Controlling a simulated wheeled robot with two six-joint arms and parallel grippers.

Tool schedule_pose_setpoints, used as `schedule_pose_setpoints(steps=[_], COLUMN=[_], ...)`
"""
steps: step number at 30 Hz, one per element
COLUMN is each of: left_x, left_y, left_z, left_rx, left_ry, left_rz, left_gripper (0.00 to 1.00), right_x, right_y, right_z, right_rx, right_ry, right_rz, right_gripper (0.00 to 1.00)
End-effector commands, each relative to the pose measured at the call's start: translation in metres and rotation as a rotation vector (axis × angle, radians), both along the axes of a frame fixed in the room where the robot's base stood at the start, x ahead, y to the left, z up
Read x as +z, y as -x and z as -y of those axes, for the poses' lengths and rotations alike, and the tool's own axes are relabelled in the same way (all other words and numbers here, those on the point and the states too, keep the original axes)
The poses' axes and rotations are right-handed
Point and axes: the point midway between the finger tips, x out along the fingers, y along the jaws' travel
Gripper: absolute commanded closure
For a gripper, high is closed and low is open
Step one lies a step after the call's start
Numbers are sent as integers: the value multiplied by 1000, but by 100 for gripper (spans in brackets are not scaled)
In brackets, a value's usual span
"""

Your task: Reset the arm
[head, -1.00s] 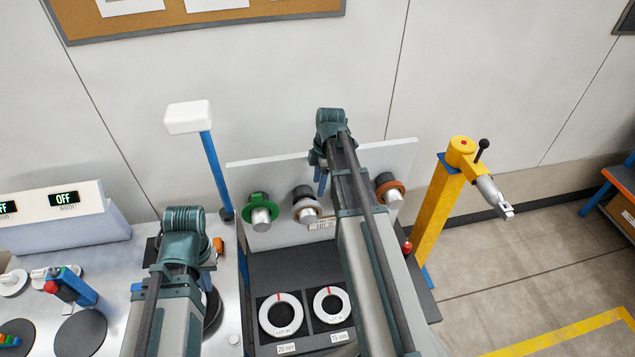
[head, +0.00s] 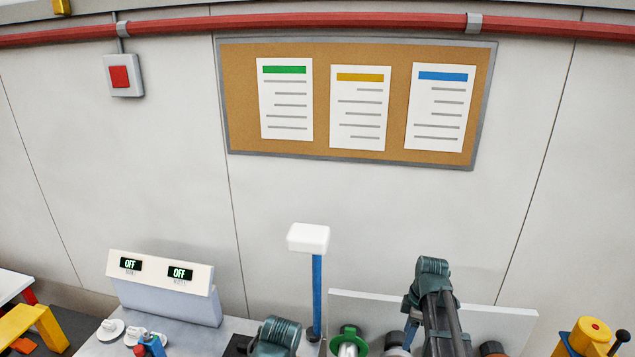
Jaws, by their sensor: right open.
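My right arm comes up from the bottom edge, right of centre, in the head view. My right gripper (head: 411,330) points down in front of the pale upright panel, open, and is partly hidden behind its own wrist. I see nothing held in it. Only the top of my left arm's wrist shows at the bottom edge, left of the right arm; its gripper is out of sight.
The pale panel (head: 500,318) carries a green-flanged spool (head: 348,340) and other spools, cut by the bottom edge. A white-topped blue post (head: 317,290) stands left of it. A console (head: 160,285) reads OFF twice. A yellow post (head: 592,340) stands at right.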

Motion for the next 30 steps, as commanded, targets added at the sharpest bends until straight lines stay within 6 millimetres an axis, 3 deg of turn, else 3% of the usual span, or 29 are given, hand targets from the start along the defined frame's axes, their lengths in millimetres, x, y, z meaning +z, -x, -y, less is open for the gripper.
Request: schedule_pose_setpoints(steps=[1, 6, 12, 15, 21, 30], left_x=[-33, -91, -152, -176, -202, -205], left_y=[0, 0, -1, -1, -1, -1], left_z=[0, 0, -1, -1, -1, -1], left_rx=[-3, -12, -23, -27, -34, -36], left_ry=[-1, -1, -2, -2, -3, -3], left_rz=[1, 1, 2, 2, 2, 3], left_gripper=[100, 100, 100, 100, 100, 100], right_x=[-33, -92, -153, -176, -202, -204], right_y=[13, 49, 101, 123, 153, 159], right_z=[-27, -102, -170, -194, -219, -225], right_rx=[-42, -269, -537, -654, -813, -867], right_ry=[11, 66, 135, 162, 192, 200], right_rz=[-14, -58, -70, -61, -41, -32], right_gripper=[40, 40, 40, 40, 40, 40])
